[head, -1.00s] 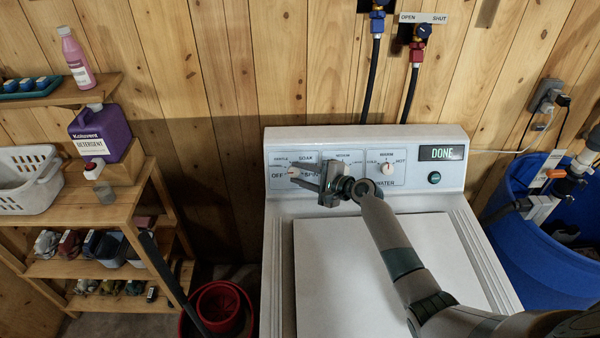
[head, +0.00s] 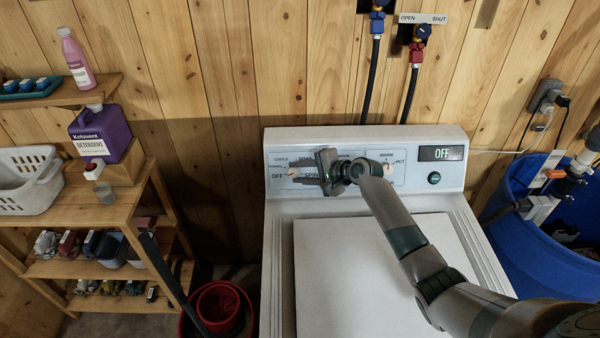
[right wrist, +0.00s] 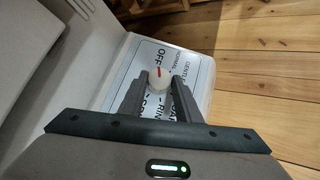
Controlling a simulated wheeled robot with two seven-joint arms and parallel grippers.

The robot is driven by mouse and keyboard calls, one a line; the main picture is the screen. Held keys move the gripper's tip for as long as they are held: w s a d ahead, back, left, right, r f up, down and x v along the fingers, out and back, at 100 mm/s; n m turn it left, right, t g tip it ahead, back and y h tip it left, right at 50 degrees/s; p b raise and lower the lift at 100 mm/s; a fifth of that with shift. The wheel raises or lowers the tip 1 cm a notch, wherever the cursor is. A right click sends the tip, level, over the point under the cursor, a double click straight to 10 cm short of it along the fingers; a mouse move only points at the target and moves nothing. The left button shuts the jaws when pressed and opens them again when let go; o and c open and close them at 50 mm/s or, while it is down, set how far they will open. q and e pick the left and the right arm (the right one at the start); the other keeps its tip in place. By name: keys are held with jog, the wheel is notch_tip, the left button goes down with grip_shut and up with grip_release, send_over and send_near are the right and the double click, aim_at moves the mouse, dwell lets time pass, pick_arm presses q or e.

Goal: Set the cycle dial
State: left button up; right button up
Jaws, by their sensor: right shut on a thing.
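The cycle dial (head: 294,173) is a small pale knob at the left of the washer's control panel (head: 410,184). My right gripper (head: 299,174) reaches it from the right and is shut on it. In the right wrist view the white dial (right wrist: 158,82) sits between the fingertips, and its red mark points toward the OFF label (right wrist: 141,57). The fingers hide part of the printed cycle names. The display (head: 441,153) reads OFF. My left gripper is not in view.
A second knob (head: 388,170) for water and a green button (head: 434,178) are on the same panel. The washer lid (head: 380,280) is closed and clear. A wooden shelf (head: 110,212) with detergent (head: 100,135) stands left; a blue tub (head: 550,265) stands right.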

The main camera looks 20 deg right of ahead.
jog(key=o, duration=1.1)
jog(key=shift+a, duration=0.1)
jog(key=shift+c, duration=0.2)
jog(key=shift+s+d+r, duration=0.2)
jog(key=shift+s+d, duration=0.15)
jog(key=shift+d, duration=0.05)
jog(key=b+v, duration=0.5)
jog(key=v, duration=1.1)
jog(key=shift+s+b, duration=0.15)
jog(key=shift+b, duration=0.15)
jog(key=shift+r, duration=0.15)
